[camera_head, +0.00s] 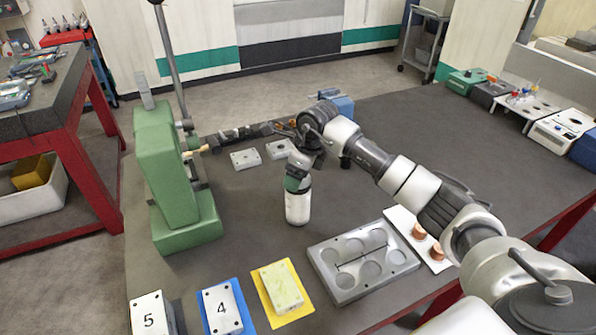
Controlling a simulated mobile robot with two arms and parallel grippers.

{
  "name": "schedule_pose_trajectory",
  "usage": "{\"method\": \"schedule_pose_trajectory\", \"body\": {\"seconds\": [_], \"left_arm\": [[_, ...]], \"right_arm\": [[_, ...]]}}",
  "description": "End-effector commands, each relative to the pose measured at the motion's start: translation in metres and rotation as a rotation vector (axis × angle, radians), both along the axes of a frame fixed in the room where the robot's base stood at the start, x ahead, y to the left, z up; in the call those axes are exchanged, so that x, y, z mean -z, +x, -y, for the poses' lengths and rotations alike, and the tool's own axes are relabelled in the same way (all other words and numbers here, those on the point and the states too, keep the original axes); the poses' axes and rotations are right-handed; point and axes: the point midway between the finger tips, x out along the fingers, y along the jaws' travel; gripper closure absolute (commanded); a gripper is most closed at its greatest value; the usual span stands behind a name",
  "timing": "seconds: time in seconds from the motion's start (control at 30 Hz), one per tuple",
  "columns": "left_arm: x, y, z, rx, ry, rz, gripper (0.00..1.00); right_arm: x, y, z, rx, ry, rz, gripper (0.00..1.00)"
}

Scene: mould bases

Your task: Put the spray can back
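The spray can (298,206) is white with a green band near its top. I also cannot tell whether the can's base touches the table. My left gripper is not in view.
A green press (165,165) stands left of the can. A grey plate with round recesses (345,283) lies at front right, beside a white board with copper pieces (419,231). Numbered blocks (222,308) line the front edge. The table's right half (460,140) is mostly clear.

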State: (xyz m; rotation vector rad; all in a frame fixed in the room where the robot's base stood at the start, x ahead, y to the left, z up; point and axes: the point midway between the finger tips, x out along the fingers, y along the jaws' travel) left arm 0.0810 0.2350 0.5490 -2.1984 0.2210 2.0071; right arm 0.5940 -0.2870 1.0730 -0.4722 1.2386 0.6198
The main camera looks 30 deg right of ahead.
Motion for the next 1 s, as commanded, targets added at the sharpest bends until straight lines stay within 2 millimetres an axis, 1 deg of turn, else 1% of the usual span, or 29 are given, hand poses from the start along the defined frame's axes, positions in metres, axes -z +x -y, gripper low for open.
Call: {"method": "schedule_pose_trajectory", "body": {"seconds": [0.03, 0.1, 0.37, 0.47, 0.5, 0.57, 0.67, 0.8, 1.0], "left_arm": [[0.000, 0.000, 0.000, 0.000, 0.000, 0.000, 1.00], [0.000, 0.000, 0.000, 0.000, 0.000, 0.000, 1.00], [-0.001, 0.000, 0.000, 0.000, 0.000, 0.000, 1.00], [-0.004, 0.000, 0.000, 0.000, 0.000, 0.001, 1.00], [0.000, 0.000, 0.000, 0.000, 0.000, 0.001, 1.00], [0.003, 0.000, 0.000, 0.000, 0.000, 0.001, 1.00], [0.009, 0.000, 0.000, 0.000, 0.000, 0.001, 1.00], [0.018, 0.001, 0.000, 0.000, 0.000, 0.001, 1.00], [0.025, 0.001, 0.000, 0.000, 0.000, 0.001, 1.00]], "right_arm": [[0.000, 0.000, 0.000, 0.000, 0.000, 0.000, 0.16], [0.000, 0.000, 0.000, 0.000, 0.000, 0.000, 0.06], [-0.001, 0.000, 0.000, 0.000, 0.000, 0.000, 0.06], [-0.006, 0.000, 0.000, 0.000, 0.001, 0.001, 0.06], [-0.009, -0.001, 0.002, 0.000, 0.000, 0.003, 0.06], [-0.017, -0.002, 0.004, 0.000, -0.002, 0.004, 0.06], [-0.036, -0.006, 0.007, 0.001, -0.003, 0.006, 0.06], [-0.067, -0.013, 0.013, 0.001, -0.003, 0.006, 0.06], [-0.102, -0.020, 0.019, 0.001, -0.001, 0.003, 0.06]]}}
